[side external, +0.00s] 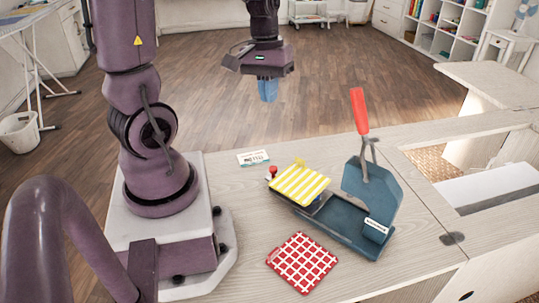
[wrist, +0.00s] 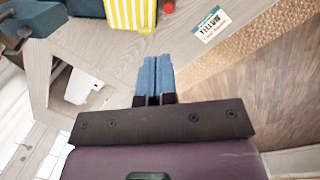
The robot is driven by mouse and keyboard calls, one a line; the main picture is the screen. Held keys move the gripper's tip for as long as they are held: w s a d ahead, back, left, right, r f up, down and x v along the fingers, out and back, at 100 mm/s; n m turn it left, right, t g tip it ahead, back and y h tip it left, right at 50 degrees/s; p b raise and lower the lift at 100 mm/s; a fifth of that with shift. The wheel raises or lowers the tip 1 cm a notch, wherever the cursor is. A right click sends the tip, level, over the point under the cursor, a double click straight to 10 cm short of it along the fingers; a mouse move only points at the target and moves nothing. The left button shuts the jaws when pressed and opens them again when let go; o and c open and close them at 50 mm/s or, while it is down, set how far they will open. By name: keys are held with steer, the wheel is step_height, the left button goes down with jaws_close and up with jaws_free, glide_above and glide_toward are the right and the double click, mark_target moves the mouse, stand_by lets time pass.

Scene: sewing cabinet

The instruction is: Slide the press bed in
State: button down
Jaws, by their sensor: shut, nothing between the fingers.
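The blue-grey press (side external: 372,200) stands on the cabinet top with its red lever (side external: 359,110) pointing up. Its bed (side external: 319,204) sticks out to the left of the press head. A yellow-and-white striped pad (side external: 300,184) lies on the bed and hides most of it. A small red knob (side external: 273,171) shows at the bed's outer end. The pad (wrist: 130,14) and part of the press (wrist: 38,16) also show at the top of the wrist view. My gripper (side external: 268,98) is shut and empty, in the air beyond the bed. Its blue fingers (wrist: 155,62) meet in the wrist view.
A red-and-white checked pad (side external: 302,262) lies flat in front of the press. A white label card (side external: 253,158) lies behind the bed, to its left. To the right, the cabinet top (side external: 436,143) has a rectangular opening. The air around my gripper is clear.

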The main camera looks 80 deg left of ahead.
steer(key=a+f+n+h, duration=0.2)
steer(key=a+f+n, duration=0.7)
steer(key=a+n, duration=0.1)
steer(key=x, duration=1)
steer(key=shift+s+d, duration=0.2)
steer(key=shift+d, duration=0.05)
steer(key=shift+w+d, duration=0.25)
steer(key=shift+d, duration=0.95)
steer(key=shift+w+d+f, duration=0.1)
steer(key=shift+d+f, duration=0.05)
steer(key=shift+d, duration=0.5)
